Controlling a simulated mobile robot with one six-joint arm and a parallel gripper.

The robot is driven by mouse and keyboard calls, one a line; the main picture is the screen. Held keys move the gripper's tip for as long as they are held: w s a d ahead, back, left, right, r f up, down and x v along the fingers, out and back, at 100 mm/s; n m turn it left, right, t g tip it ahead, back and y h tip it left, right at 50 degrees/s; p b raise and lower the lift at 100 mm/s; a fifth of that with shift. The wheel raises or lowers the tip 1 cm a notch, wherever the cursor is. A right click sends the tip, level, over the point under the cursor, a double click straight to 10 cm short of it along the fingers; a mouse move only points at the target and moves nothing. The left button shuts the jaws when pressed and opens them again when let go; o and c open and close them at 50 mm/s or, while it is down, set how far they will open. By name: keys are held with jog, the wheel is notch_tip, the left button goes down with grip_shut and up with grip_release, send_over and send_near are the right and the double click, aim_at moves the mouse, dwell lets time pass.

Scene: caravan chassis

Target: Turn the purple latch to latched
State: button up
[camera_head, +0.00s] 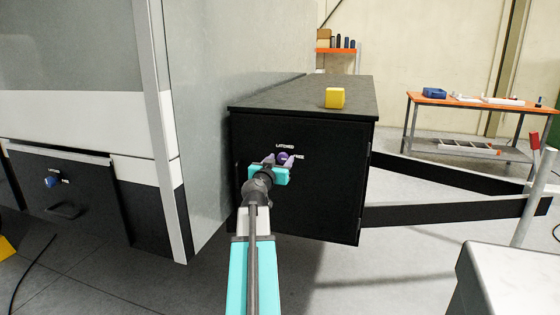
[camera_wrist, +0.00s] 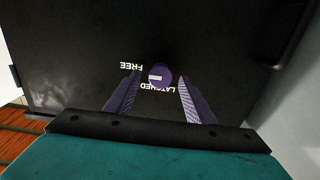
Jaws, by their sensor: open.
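The purple latch (camera_head: 283,157) is a round knob on the front door of the black box. The label LATCHED is above it and FREE is to its right. In the wrist view, which is upside down, the latch (camera_wrist: 160,71) shows a white bar lying roughly level, its outer end toward the FREE side. My gripper (camera_head: 279,162) is open in front of the door, close to the latch. In the wrist view my gripper's fingers (camera_wrist: 160,80) stand on both sides of the latch with gaps; I see no contact.
A yellow cube (camera_head: 335,98) sits on top of the black box (camera_head: 300,205). A blue latch (camera_head: 53,181) is on a dark panel at left. The grey caravan wall (camera_head: 225,120) stands left of the box. An orange-topped workbench (camera_head: 470,101) is behind right.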

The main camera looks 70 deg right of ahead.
jog(key=shift+d, duration=0.35)
